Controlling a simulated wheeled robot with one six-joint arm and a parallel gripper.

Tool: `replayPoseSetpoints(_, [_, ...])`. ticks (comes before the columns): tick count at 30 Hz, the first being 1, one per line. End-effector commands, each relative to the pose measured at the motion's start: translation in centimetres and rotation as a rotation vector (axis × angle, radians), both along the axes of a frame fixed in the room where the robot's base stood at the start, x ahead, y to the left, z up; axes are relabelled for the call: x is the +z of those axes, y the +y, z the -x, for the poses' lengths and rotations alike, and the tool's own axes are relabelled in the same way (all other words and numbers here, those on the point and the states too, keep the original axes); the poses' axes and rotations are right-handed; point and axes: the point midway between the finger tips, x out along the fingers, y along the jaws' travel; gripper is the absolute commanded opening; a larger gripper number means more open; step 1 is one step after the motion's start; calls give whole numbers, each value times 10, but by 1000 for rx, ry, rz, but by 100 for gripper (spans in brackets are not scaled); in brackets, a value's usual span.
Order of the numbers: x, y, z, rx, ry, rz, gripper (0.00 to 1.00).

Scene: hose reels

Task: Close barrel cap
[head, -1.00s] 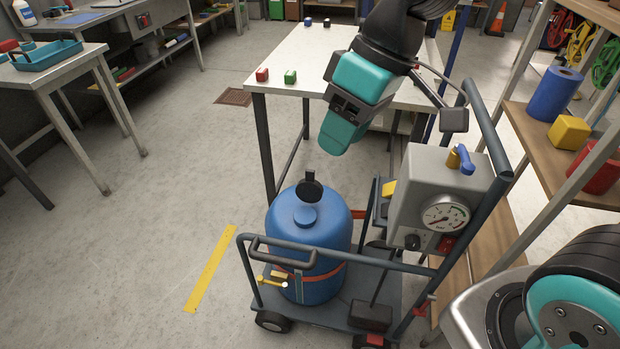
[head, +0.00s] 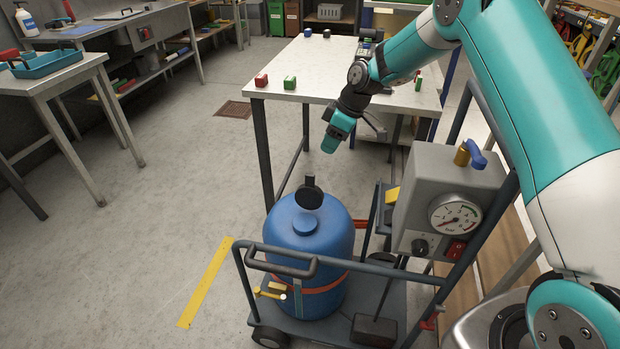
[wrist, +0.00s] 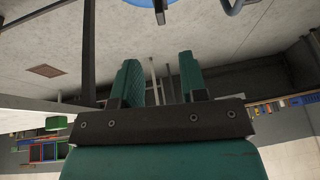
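The blue barrel (head: 308,245) stands upright on a cart in the head view, held by an orange strap. Its black round cap (head: 312,194) stands raised on edge behind the blue neck (head: 305,222) on the barrel's top. My gripper (head: 332,143) is above and beyond the barrel, beside the white table, apart from the cap. In the wrist view my gripper's two teal fingers (wrist: 158,85) are spread with nothing between them. A sliver of the blue barrel (wrist: 125,4) shows at that view's top edge.
The cart's handle rail (head: 285,268) is in front of the barrel. A grey gauge box (head: 450,200) stands to its right. The white table (head: 325,70), with small coloured blocks, is behind. The floor left of the barrel is clear, with a yellow strip (head: 205,283).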

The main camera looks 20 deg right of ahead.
Motion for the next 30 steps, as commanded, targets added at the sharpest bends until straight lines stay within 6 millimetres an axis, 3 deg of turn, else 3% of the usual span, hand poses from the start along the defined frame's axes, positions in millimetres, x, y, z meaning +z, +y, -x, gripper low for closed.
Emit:
replayPoseSetpoints(9, [-69,29,-8,1,4,1,39])
replayPoseSetpoints(15, [-103,43,-12,0,1,0,39])
replayPoseSetpoints(21, [-121,49,-15,-1,1,1,39])
replayPoseSetpoints(30, [-124,51,-15,-2,1,1,39])
